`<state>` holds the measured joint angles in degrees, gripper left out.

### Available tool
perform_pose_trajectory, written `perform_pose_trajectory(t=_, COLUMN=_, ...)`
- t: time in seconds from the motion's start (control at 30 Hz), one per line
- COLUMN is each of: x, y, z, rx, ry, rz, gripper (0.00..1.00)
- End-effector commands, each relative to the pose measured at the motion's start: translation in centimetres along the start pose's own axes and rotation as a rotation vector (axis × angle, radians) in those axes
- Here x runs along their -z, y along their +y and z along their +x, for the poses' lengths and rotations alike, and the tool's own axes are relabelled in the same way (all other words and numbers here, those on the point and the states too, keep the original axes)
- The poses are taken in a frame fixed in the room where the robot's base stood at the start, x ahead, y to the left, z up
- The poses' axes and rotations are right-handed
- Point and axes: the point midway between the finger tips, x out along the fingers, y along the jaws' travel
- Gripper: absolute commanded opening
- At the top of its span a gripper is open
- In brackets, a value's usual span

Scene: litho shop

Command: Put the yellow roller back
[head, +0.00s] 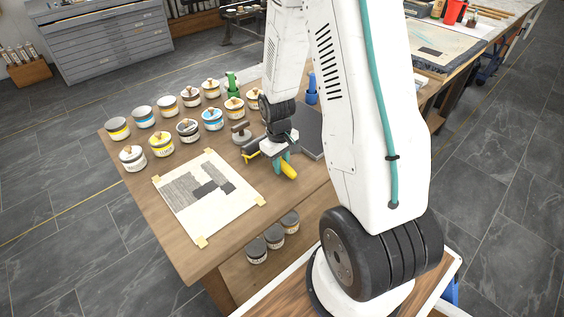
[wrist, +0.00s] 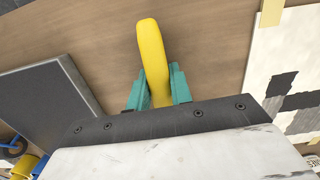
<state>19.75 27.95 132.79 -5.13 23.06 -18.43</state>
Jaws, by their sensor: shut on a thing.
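My gripper (head: 281,163) is over the wooden table, between the taped print and a dark grey slab. Its teal fingers, clear in the wrist view (wrist: 159,90), are shut on a yellow handle, the visible part of the yellow roller (wrist: 152,55). The yellow handle also shows below the fingers in the head view (head: 289,172). The rest of the roller is hidden behind my gripper. A yellow piece (head: 250,156) shows at the left of my gripper in the head view; I cannot tell what it belongs to.
Several ink cans (head: 161,145) stand in rows at the table's far left. The taped print (head: 190,212) lies left of my gripper. The dark grey slab (head: 311,140) lies to the right, partly behind my arm. Bare wood (head: 265,185) shows between them.

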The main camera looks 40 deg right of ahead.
Motion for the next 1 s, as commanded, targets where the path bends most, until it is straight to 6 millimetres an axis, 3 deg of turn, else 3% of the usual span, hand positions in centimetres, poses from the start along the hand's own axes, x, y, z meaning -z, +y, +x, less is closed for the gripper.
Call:
perform_pose_trajectory(t=0.27, x=0.0, y=0.0, z=0.2, rx=0.0, ry=0.0, rz=0.0, gripper=0.0)
perform_pose_trajectory(t=0.3, x=0.0, y=0.0, z=0.2, rx=0.0, ry=0.0, rz=0.0, gripper=0.27)
perform_pose_trajectory(t=0.37, x=0.0, y=0.0, z=0.2, rx=0.0, ry=0.0, rz=0.0, gripper=0.43)
perform_pose_trajectory(t=0.4, x=0.0, y=0.0, z=0.2, rx=0.0, ry=0.0, rz=0.0, gripper=0.47)
perform_pose_trajectory(t=0.73, x=0.1, y=0.0, z=-0.3, rx=-0.001, ry=0.002, rz=0.0, gripper=0.47)
perform_pose_trajectory(t=1.0, x=0.1, y=0.0, z=-4.5, rx=-0.002, ry=0.005, rz=0.001, gripper=0.47)
